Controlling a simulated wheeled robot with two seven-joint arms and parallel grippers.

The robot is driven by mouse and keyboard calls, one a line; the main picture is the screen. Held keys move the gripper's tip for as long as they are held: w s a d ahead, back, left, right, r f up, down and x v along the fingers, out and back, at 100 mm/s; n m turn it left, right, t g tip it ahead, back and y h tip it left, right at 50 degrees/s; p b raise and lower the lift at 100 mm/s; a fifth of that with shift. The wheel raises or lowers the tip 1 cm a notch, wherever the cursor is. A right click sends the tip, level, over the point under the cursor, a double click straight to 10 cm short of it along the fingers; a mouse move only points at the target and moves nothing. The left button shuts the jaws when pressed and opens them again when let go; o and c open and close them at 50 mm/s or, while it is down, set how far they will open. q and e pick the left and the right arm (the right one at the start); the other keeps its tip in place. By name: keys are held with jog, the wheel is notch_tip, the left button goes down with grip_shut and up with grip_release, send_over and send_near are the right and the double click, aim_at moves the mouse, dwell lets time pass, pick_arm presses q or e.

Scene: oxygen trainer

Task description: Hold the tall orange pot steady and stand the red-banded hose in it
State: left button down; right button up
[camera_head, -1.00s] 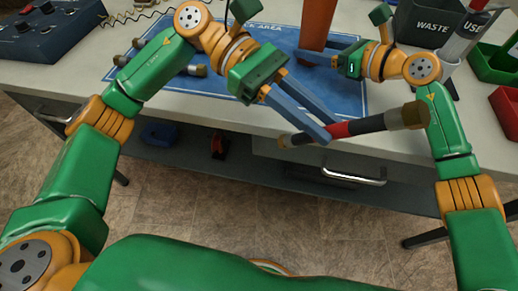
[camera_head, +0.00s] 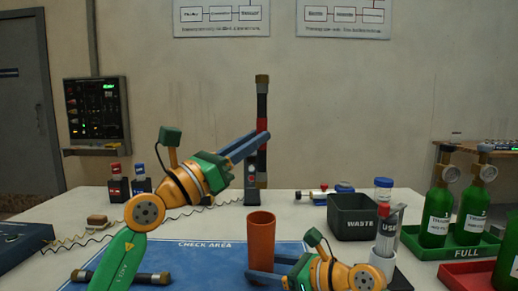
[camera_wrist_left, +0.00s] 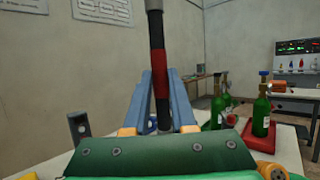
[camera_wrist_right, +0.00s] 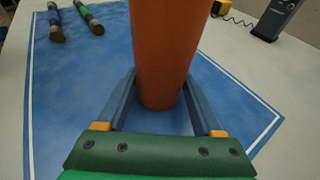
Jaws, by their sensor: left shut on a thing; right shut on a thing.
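The tall orange pot (camera_head: 261,238) stands upright on the blue mat (camera_head: 205,262). My right gripper (camera_head: 262,272) is shut around its lower part; the right wrist view shows a finger on each side of the pot (camera_wrist_right: 166,50). The red-banded hose (camera_head: 262,108) is black with a red band and a brownish end cap, and it is upright. My left gripper (camera_head: 260,142) is shut on it around the red band, holding it above and behind the pot. The hose (camera_wrist_left: 158,60) also stands between the fingers in the left wrist view. Its lower end reaches near the pot's rim, apart or behind; I cannot tell.
Other hoses (camera_head: 120,276) lie on the mat at left. A dark waste bin (camera_head: 352,216) and a used-items holder (camera_head: 388,235) stand right of the pot. Green bottles (camera_head: 438,212) stand in a green tray at far right. A small upright device (camera_head: 252,188) stands behind the pot.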

pick_arm(q)
jog(key=shift+f, duration=7.4)
jog(key=c, duration=0.7)
grip_release()
jog(key=shift+o, duration=0.2)
jog(key=v, duration=1.2)
